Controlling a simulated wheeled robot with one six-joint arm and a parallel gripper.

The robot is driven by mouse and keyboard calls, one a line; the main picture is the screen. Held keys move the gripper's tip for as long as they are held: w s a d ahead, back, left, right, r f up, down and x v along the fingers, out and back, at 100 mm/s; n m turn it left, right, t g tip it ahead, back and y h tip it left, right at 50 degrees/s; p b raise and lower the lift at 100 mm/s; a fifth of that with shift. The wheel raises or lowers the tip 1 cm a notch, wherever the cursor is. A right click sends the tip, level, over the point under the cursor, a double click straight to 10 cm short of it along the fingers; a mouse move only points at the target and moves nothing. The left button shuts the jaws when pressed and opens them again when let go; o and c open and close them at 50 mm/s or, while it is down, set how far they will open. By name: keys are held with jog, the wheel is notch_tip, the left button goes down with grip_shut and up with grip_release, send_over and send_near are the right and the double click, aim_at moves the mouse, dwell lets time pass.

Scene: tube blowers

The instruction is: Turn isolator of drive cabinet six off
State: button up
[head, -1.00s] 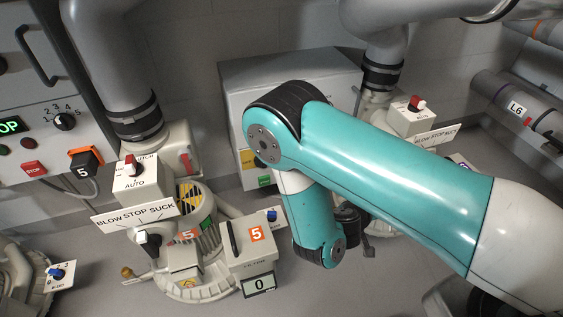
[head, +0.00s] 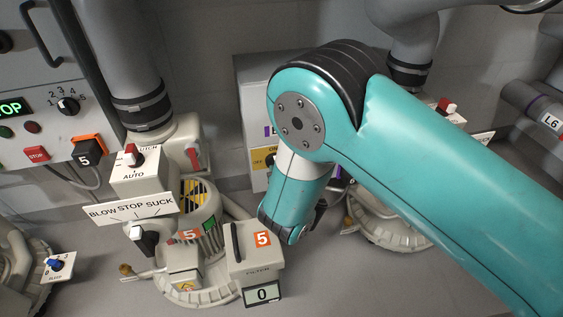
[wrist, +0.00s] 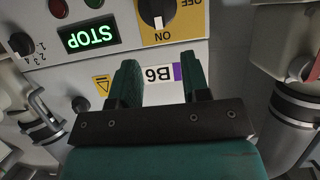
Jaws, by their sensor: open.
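The white mark on the knob points toward ON. In the head view a yellow plate (head: 259,160) shows on the grey cabinet, partly behind my arm.
A green STOP display (wrist: 90,36) and a small selector knob (wrist: 21,43) are on the same panel. Blower five (head: 210,235) with its filter box stands left of my arm. Grey pipes (head: 110,60) rise behind. Clear floor lies at the front.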

jog(key=b+x, duration=0.2)
jog(key=x, duration=0.6)
jog(key=shift+w+f, duration=0.2)
jog(key=shift+w, duration=0.05)
jog(key=shift+c, duration=0.2)
jog(key=shift+r, duration=0.1)
grip_shut()
jog(key=shift+d, duration=0.2)
